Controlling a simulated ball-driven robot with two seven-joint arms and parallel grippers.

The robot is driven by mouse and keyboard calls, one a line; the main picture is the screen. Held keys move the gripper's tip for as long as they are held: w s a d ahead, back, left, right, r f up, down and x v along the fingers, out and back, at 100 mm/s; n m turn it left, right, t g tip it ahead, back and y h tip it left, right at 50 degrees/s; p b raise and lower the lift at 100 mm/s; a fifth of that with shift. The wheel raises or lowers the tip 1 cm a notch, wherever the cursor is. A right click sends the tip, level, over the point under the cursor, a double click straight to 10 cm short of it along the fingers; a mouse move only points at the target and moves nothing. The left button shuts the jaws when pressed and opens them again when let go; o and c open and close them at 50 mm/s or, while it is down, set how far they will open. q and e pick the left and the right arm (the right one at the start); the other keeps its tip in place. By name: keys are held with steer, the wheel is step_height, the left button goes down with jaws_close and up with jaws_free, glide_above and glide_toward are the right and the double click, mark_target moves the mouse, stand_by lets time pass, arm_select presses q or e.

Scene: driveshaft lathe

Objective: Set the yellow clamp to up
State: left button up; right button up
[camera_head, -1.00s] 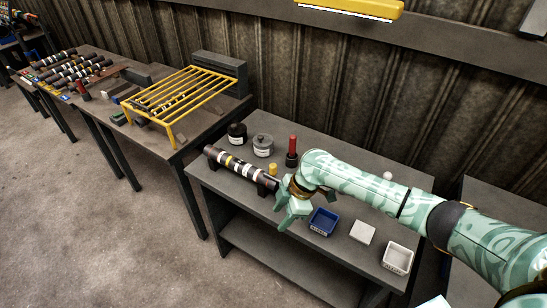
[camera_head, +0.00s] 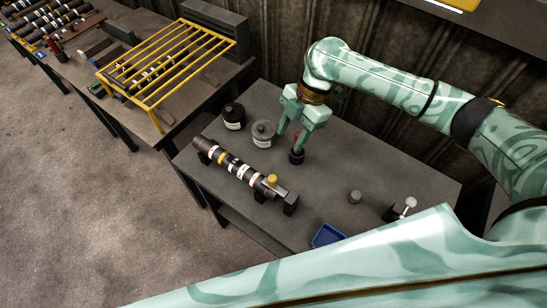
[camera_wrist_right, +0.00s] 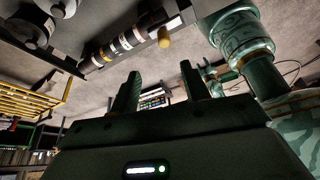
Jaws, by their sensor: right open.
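A small yellow piece (camera_head: 272,180), which I take for the yellow clamp, stands at the right end of the banded driveshaft (camera_head: 235,168). It also shows in the wrist view as a yellow knob (camera_wrist_right: 164,37) beside the shaft (camera_wrist_right: 125,42). Its exact setting is too small to tell. My right gripper (camera_head: 290,137) is open, pointing down behind the shaft, apart from the yellow piece. Its fingers (camera_wrist_right: 157,92) show empty in the wrist view. I do not see my left gripper.
Two dark round pots (camera_head: 233,116) (camera_head: 263,133) stand behind the shaft. A blue tray (camera_head: 327,235) and a small grey cylinder (camera_head: 355,197) are at the front right. A yellow rack (camera_head: 170,62) stands on the left table. The back right tabletop (camera_head: 370,150) is clear.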

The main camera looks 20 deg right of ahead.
mark_target(274, 176)
steer(key=x, duration=0.7)
steer(key=b+x, duration=0.1)
steer(key=x, duration=0.3)
steer(key=shift+s+a, duration=0.35)
steer(key=shift+s, duration=0.05)
steer(key=x, duration=0.3)
steer(key=shift+s+f+b, duration=0.25)
steer(key=shift+f+b, duration=0.15)
steer(key=shift+f, duration=0.05)
steer(key=shift+a+f, duration=0.15)
steer(key=shift+f, duration=0.25)
arm_select(q)
steer(key=shift+s+a+f, duration=0.25)
steer(key=shift+s+f, duration=0.45)
steer(key=shift+f, duration=0.3)
arm_select(e)
steer(key=c, duration=0.6)
jaws_close()
arm_select(q)
steer(key=shift+s+a, duration=0.1)
steer(key=shift+a, duration=0.15)
